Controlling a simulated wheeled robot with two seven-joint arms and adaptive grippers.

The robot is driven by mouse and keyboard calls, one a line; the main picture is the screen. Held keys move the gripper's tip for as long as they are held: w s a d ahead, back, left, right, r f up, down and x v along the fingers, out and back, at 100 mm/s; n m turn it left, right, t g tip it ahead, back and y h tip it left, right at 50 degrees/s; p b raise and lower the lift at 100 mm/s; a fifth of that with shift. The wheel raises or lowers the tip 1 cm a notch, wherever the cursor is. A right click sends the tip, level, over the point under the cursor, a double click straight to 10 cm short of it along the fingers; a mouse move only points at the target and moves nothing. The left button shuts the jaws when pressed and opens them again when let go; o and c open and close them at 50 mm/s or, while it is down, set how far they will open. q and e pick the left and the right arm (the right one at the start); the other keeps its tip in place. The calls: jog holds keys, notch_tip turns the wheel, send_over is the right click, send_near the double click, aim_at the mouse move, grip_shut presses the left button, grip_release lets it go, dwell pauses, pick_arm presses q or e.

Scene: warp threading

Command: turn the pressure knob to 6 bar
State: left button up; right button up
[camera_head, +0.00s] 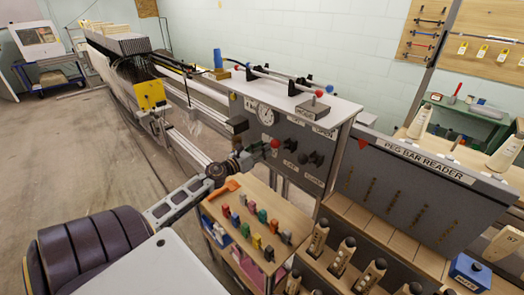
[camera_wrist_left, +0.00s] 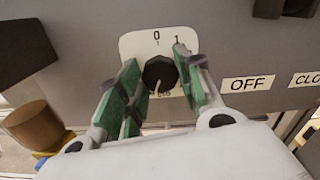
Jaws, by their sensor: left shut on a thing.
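The pressure knob (camera_wrist_left: 158,72) is black and round with a pale pointer line. It sits on a white scale plate (camera_wrist_left: 134,45) marked 0 and 1 along the top. The pointer line aims down, slightly left; the small print below it is too blurred to read. My left gripper (camera_wrist_left: 158,85) has its green-padded fingers on both sides of the knob, shut on it. In the head view my left gripper (camera_head: 250,157) reaches the grey panel's lower left and hides the knob. A round white gauge (camera_head: 265,114) sits above; its needle is too small to read.
A red button (camera_head: 275,143) and black knobs (camera_head: 316,158) sit right of my gripper. OFF (camera_wrist_left: 247,83) labels the panel nearby. A wooden tray table (camera_head: 262,200) with coloured pegs stands below. The floor (camera_head: 60,150) at left is clear.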

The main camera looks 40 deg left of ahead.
pick_arm(q)
jog(key=shift+f, duration=0.2)
jog(key=o, duration=1)
jog(key=shift+r, duration=0.1)
jog(key=shift+s+a, duration=0.15)
jog(key=shift+s, duration=1.85)
jog(key=shift+s+a, duration=0.2)
jog(key=shift+s, duration=1.8)
jog(key=shift+s+a, duration=0.15)
jog(key=shift+s, duration=1.85)
